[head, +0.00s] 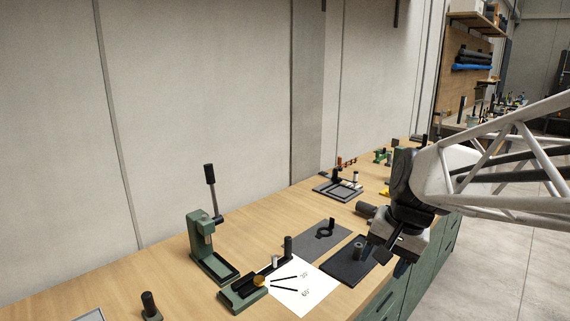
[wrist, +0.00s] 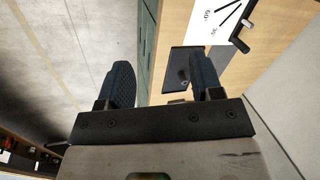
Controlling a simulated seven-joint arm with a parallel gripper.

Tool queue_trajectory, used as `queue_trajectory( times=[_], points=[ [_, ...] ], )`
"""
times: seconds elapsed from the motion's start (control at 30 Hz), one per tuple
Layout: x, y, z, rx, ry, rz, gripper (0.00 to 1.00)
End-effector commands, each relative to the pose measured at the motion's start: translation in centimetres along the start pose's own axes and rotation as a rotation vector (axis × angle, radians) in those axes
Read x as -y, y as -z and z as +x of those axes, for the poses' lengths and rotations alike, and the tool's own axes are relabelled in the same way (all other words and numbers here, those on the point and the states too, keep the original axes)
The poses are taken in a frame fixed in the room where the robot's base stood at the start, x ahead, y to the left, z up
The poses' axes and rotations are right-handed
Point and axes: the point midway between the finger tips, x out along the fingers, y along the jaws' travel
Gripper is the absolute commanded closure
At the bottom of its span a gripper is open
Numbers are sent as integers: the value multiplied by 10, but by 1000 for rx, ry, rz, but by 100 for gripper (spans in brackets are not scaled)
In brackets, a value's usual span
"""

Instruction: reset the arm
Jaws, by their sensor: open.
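My gripper (head: 386,263) hangs over the front edge of the wooden workbench in the head view, at the right, pointing down. In the wrist view its two dark blue ridged fingers (wrist: 160,88) stand apart with nothing between them. My white lattice arm reaches in from the right edge of the head view. Left of the gripper, a dark mat (head: 345,262) with a small dark cylinder (head: 358,250) lies on the bench; the mat also shows in the wrist view (wrist: 176,64). The gripper hides part of the bench behind it.
A green press (head: 205,245) with an upright lever stands at the left. A green angle fixture (head: 240,295) sits beside a white sheet (head: 308,290) marked with angles. A grey mat (head: 318,238) and a dark tray (head: 335,190) lie farther back. Open floor (head: 500,270) lies right of the bench.

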Motion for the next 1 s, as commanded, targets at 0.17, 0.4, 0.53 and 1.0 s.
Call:
queue_trajectory(
  times=[0.17,0.4,0.53,1.0],
  points=[
    [-17,-42,2,-44,-54,-134,40],
    [-44,-91,8,-98,-130,-311,40],
    [-55,-110,12,-120,-163,-390,40],
    [-68,-128,17,-142,-198,-467,40]
  ],
)
